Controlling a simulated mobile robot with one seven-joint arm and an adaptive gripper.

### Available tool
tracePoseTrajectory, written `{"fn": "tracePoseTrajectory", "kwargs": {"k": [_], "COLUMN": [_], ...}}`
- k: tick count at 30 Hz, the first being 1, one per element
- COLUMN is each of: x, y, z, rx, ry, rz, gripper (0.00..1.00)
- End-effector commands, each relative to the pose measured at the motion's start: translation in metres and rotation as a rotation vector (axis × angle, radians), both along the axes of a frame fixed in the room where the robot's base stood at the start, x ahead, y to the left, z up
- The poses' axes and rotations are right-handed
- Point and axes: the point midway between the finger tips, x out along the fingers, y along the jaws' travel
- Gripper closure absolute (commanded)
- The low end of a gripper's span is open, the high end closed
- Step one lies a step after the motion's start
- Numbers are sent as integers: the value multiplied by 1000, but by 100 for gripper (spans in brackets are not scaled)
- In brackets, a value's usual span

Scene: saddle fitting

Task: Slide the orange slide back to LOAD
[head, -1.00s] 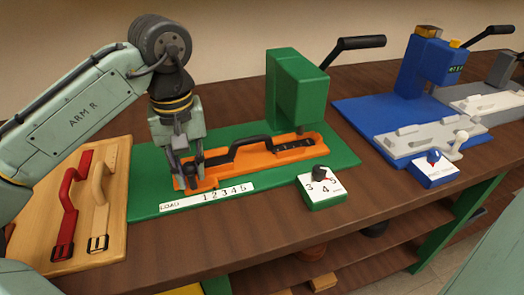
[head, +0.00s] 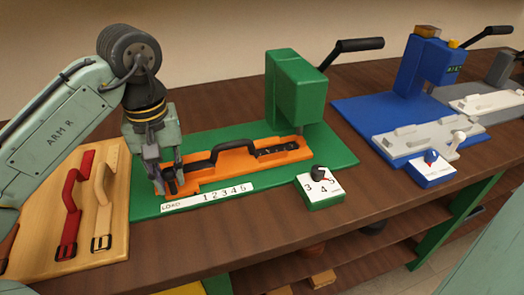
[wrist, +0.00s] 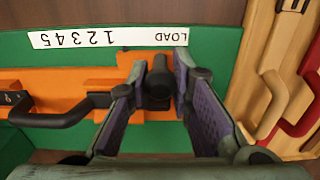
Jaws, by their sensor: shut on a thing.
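The orange slide (head: 205,182) lies on the green base plate (head: 148,207) of the green press (head: 294,92), with a black strap with a raised handle (head: 228,149) lying in it. In the wrist view the slide (wrist: 70,80) runs left from my gripper. My gripper (head: 168,183) is shut on the slide's black knob at its left end; the wrist view shows the fingers (wrist: 160,90) on both sides of the knob (wrist: 158,82). The white scale strip (head: 207,198) reads LOAD at its left end, then 1 to 5. The slide's left end is near LOAD.
A wooden board (head: 120,225) with a red strap (head: 70,205) and a tan strap (head: 101,195) lies left of the green plate. A blue press (head: 425,68) stands at right.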

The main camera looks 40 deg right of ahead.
Motion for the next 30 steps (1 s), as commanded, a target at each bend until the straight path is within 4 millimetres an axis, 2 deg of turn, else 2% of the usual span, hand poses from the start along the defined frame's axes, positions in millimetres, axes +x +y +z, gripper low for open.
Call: {"fn": "tracePoseTrajectory", "kwargs": {"k": [3,30], "x": [2,12], "y": [9,43], "z": [1,0], "rx": [1,3], "ry": [1,2], "rz": [3,1], "gripper": [96,96]}}
